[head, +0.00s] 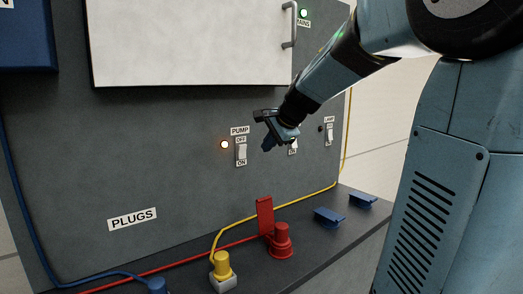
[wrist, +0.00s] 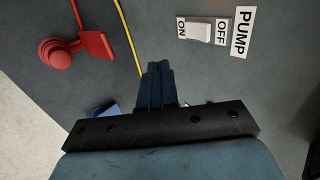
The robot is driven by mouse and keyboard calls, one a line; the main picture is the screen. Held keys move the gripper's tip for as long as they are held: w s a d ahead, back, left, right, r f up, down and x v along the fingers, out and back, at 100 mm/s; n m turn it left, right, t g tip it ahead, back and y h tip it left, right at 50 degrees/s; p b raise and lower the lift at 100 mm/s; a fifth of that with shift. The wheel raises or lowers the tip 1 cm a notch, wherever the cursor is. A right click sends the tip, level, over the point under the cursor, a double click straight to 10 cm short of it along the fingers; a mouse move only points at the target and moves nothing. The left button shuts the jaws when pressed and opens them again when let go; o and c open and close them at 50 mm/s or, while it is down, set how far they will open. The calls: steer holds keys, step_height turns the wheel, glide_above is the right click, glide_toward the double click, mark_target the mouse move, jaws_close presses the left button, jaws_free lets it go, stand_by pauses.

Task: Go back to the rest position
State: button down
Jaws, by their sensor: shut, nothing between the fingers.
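My gripper (head: 268,143) is shut and empty. It is in front of the upright grey panel, just right of the PUMP switch (head: 241,153), and hides part of a middle switch (head: 293,147). In the wrist view my closed fingers (wrist: 157,70) point at the panel, with the PUMP switch (wrist: 208,29) and its ON and OFF labels above and to the right. I cannot tell whether the fingertips touch the panel. My arm reaches in from the upper right.
A lit lamp (head: 224,145) glows beside the PUMP switch. A LAMP switch (head: 329,135) is to the right, a white door (head: 190,42) above. The ledge below holds red (head: 281,246), yellow (head: 223,268) and blue plugs (head: 157,286) with cables, and blue flaps (head: 329,216).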

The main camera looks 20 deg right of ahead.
steer(key=shift+s+d+r, duration=0.15)
steer(key=shift+s+r, duration=0.15)
steer(key=shift+s, duration=0.2)
steer(key=s+a+f+n+g+h, duration=0.1)
steer(key=s+f+n, duration=0.2)
steer(key=s, duration=0.6)
steer(key=s+a+f+n, duration=0.1)
steer(key=s+f+n, duration=0.2)
steer(key=s+n, duration=0.3)
steer(key=s+a+f+n+g+h, duration=0.1)
steer(key=s+n, duration=0.4)
steer(key=s, duration=0.7)
steer(key=shift+a+f+g+h, duration=0.3)
steer(key=shift+a+f, duration=0.3)
steer(key=shift+f, duration=0.3)
steer(key=shift+a, duration=0.15)
